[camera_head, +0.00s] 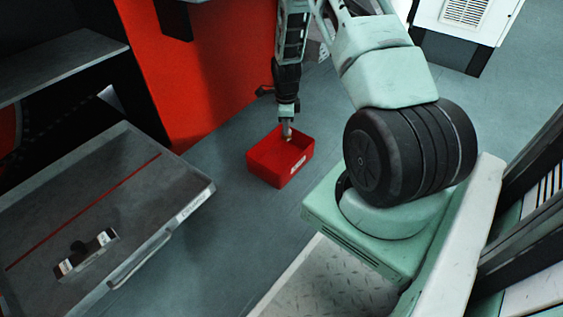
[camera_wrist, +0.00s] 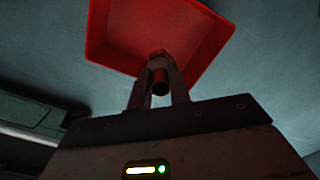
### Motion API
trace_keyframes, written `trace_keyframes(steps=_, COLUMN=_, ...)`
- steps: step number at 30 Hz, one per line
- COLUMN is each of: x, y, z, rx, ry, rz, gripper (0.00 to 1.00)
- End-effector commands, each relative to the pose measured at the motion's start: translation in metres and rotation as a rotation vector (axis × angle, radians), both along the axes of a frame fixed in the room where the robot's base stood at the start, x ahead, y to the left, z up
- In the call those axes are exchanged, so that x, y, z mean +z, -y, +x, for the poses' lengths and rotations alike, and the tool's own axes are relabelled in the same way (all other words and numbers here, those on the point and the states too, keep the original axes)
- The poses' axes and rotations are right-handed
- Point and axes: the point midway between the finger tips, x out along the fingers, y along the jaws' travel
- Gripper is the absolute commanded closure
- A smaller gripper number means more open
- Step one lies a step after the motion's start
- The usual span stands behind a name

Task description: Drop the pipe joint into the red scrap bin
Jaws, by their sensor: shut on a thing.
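The red scrap bin (camera_head: 270,172) stands on the floor in the middle of the head view, open at the top, with a pale label on its front. It also fills the top of the wrist view (camera_wrist: 103,40). In the wrist view my gripper (camera_wrist: 160,85) is shut on the pipe joint (camera_wrist: 159,80), a small brownish cylinder-like piece between the fingertips. Its lower part and its exact height over the bin floor cannot be told.
A grey table (camera_head: 110,185) with a red line stands at the left, carrying a small black-and-silver fixture (camera_head: 86,253). A red panel (camera_head: 215,65) rises behind the bin. A white cabinet (camera_head: 465,20) is at the back right. Floor between table and bin is clear.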

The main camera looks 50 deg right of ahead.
Motion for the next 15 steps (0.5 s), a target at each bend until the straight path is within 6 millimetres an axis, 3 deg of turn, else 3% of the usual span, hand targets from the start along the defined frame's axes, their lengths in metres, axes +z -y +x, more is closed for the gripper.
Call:
trace_keyframes(steps=10, x=-0.0017, y=0.0000, z=0.0001, rx=0.001, ry=0.000, rz=0.000, gripper=1.00)
trace_keyframes(steps=11, x=-0.0017, y=0.0000, z=0.0001, rx=0.001, ry=0.000, rz=0.000, gripper=0.72)
trace_keyframes(steps=12, x=-0.0017, y=0.0000, z=0.0001, rx=0.001, ry=0.000, rz=0.000, gripper=0.61)
trace_keyframes(steps=13, x=-0.0017, y=0.0000, z=0.0001, rx=0.001, ry=0.000, rz=0.000, gripper=0.55)
trace_keyframes(steps=15, x=-0.0018, y=0.0000, z=0.0001, rx=0.001, ry=0.000, rz=0.000, gripper=0.55)
